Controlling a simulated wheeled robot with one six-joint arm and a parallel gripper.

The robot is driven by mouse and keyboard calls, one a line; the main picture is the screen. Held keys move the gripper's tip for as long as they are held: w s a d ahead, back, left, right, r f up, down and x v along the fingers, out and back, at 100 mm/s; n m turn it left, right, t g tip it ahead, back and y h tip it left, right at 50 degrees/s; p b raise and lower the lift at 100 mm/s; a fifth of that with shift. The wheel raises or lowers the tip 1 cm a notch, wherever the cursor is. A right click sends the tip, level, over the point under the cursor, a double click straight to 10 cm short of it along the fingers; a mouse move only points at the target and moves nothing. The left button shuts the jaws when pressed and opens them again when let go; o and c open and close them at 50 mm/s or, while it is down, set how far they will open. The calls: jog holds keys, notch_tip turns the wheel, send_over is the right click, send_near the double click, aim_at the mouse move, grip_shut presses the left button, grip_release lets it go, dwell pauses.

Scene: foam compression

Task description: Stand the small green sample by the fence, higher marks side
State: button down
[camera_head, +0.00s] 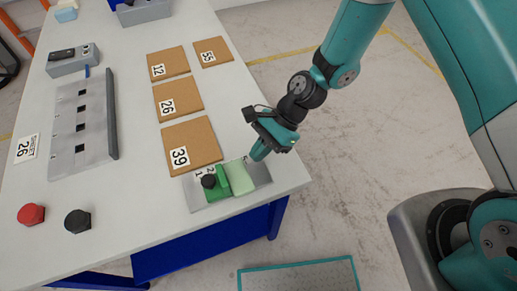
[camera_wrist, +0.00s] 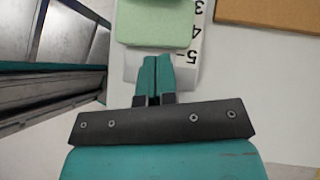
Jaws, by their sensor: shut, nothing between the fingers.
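The pale green sample (camera_head: 239,179) sits on the grey marked plate (camera_head: 259,170) at the table's near right corner. It lies close to the right side of the darker green upright piece (camera_head: 222,181), which looks like the fence; I cannot tell whether they touch. Marks 1 and 2 show left of the sample in the head view. In the wrist view, the sample (camera_wrist: 158,22) is at the top, with marks 3, 4 and 5 beside it on the plate (camera_wrist: 196,35). My gripper (camera_head: 257,155) is shut and empty near the plate's right end, apart from the sample; its fingertips (camera_wrist: 155,58) show below it.
Brown boards marked 39 (camera_head: 196,141), 26 (camera_head: 177,99), 12 (camera_head: 168,62) and 55 (camera_head: 213,52) lie behind. A slotted grey tray (camera_head: 62,135) is left, with red (camera_head: 31,214) and black (camera_head: 77,221) knobs nearer.

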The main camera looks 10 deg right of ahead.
jog(key=w+d, duration=0.1)
jog(key=w+d+r, duration=0.1)
jog(key=d, duration=0.1)
jog(key=shift+w+d, duration=0.15)
jog(key=b+v, duration=0.1)
jog(key=v, duration=0.7)
jog(key=shift+r, duration=0.25)
